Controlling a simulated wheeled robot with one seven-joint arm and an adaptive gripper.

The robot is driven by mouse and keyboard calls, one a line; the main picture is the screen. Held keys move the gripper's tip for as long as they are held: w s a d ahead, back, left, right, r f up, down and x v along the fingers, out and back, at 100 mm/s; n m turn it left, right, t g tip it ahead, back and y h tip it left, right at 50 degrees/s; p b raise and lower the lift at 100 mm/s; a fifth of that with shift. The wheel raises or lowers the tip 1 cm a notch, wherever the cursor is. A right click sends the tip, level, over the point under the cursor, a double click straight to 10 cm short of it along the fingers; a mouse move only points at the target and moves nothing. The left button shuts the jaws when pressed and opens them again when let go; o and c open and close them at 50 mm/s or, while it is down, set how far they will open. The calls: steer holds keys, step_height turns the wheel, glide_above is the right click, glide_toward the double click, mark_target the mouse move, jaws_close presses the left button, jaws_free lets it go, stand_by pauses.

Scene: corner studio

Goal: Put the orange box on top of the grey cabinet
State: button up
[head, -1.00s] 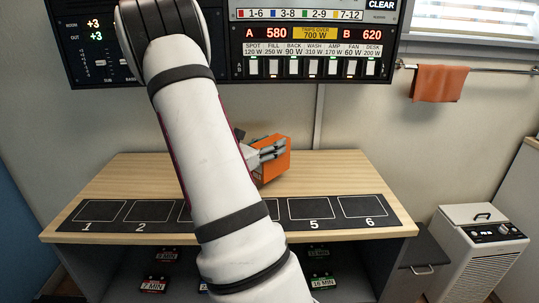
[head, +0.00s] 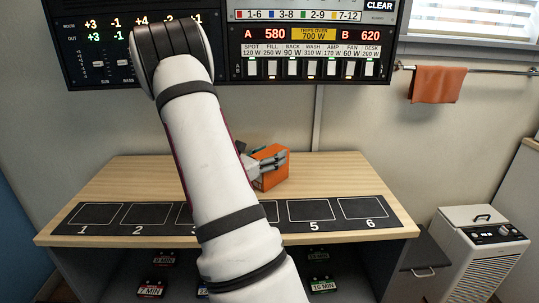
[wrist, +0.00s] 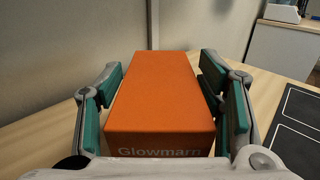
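The orange box (head: 272,170), with "Glowmarn" lettering on its near face in the wrist view (wrist: 160,100), is over the back part of the wooden desk. My gripper (head: 262,170) has its fingers along both sides of the box. In the wrist view my gripper (wrist: 165,85) has teal pads close against the box's left and right sides, and I take it as shut on the box. Whether the box touches the desk is unclear. The grey cabinet (head: 428,256) is low, at the desk's right, partly hidden by the desk.
The desk (head: 120,180) carries a dark mat with numbered squares (head: 310,211) along its front. A white appliance (head: 480,250) stands right of the cabinet. A control panel (head: 310,45) hangs above the desk. Labelled timers (head: 322,285) sit on the shelf below. An orange towel (head: 437,85) hangs on a rail.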

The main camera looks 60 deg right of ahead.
steer(key=shift+r, duration=0.1)
steer(key=shift+w+a, duration=0.1)
steer(key=shift+a, duration=0.1)
steer(key=p+v, duration=0.1)
steer(key=v, duration=1.1)
steer(key=s+a+r+m+g+y, duration=0.1)
steer(key=s+a+r+m+y, duration=0.35)
steer(key=a, duration=0.25)
steer(key=s+a+r+m+y, duration=0.3)
steer(key=s+a+m, duration=0.2)
steer(key=s+a, duration=0.15)
steer(key=s+a+m+t+y, duration=0.2)
steer(key=a+t+y, duration=0.2)
steer(key=a, duration=0.8)
steer(key=s+a+r+m+t+y, duration=0.1)
steer(key=s+a+m+t+y, duration=0.2)
steer(key=a, duration=0.9)
steer(key=t+y, duration=0.1)
steer(key=y, duration=0.1)
steer(key=shift+s+a+y, duration=0.15)
steer(key=shift+a+y, duration=0.15)
steer(key=shift+y, duration=0.05)
step_height(320, 180, up, 16)
steer(key=t+p, duration=0.2)
steer(key=p, duration=1.2)
steer(key=shift+t+p, duration=0.4)
